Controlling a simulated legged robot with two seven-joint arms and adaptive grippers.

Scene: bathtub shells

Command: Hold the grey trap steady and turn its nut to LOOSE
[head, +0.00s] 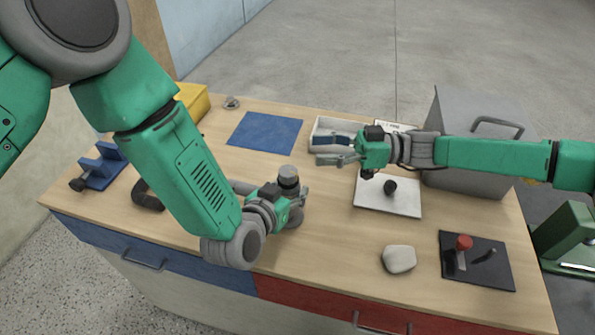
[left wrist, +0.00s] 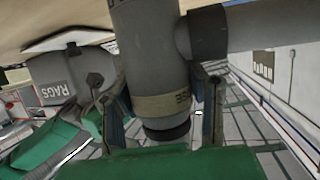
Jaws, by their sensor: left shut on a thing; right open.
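The grey trap (head: 288,180) stands upright on the bench, with a darker cap at its top and a side pipe (head: 243,187) reaching left. My left gripper (head: 298,196) is shut on its body. In the left wrist view the trap (left wrist: 145,50) lies between my left fingers (left wrist: 163,98). A beige band (left wrist: 162,107) there carries partly readable lettering, with a dark ring (left wrist: 167,134) beyond it. The nut's setting cannot be read. My right gripper (head: 330,160) is open and empty, above and right of the trap, apart from it.
A white board with a black knob (head: 405,203) lies right of the trap. A white tray (head: 320,128), blue mat (head: 264,131) and grey bin (head: 465,165) stand behind. A pale stone (head: 399,259) and black plate with a red knob (head: 490,270) lie front right. Bench between is clear.

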